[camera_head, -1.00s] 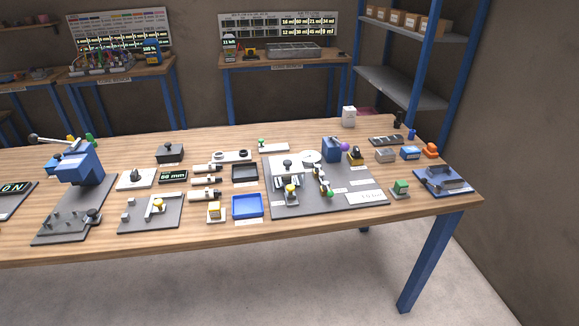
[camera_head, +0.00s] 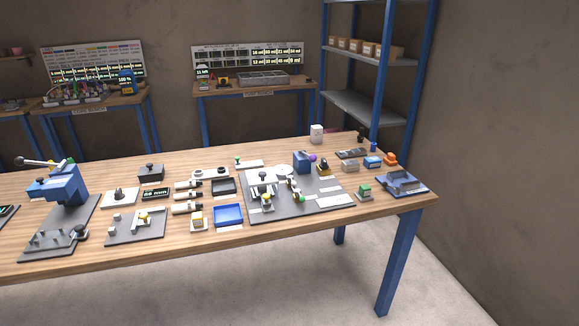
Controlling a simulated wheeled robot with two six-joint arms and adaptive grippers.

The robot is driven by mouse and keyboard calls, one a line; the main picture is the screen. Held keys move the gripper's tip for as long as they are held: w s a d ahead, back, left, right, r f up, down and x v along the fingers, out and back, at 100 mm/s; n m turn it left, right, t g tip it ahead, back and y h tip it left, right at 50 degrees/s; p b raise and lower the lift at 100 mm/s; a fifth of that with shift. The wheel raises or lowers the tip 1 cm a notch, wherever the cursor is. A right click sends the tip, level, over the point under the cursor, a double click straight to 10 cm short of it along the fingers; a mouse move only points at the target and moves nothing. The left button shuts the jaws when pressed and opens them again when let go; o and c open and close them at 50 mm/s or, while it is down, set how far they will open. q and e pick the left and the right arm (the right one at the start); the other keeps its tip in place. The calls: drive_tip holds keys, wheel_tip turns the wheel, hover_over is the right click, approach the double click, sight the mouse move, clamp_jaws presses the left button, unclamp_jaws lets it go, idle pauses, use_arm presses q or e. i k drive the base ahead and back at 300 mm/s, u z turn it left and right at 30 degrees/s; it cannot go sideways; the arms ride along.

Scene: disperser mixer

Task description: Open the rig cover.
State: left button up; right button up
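I cannot tell for sure which part is the rig cover. A grey base plate (camera_head: 325,207) at the table's right centre carries small fixtures, including a blue block (camera_head: 302,162) at its back and a white-and-grey mechanism with a dark knob (camera_head: 264,184) at its left. A dark grey box with a knobbed lid (camera_head: 151,172) stands apart at the back left; its lid looks closed. A blue lever press (camera_head: 62,188) stands at the far left. Neither of my grippers is in view.
The wooden table (camera_head: 310,232) is crowded, with a bare strip along its front edge. A blue tray (camera_head: 228,215) lies left of the base plate. A blue fixture (camera_head: 403,184) sits near the right corner. Back benches and a shelf rack (camera_head: 381,80) stand behind.

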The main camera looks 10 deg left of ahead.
sight(255, 179)
drive_tip(key=z, duration=0.1)
drive_tip(key=i, duration=1)
drive_tip(key=u, duration=0.35)
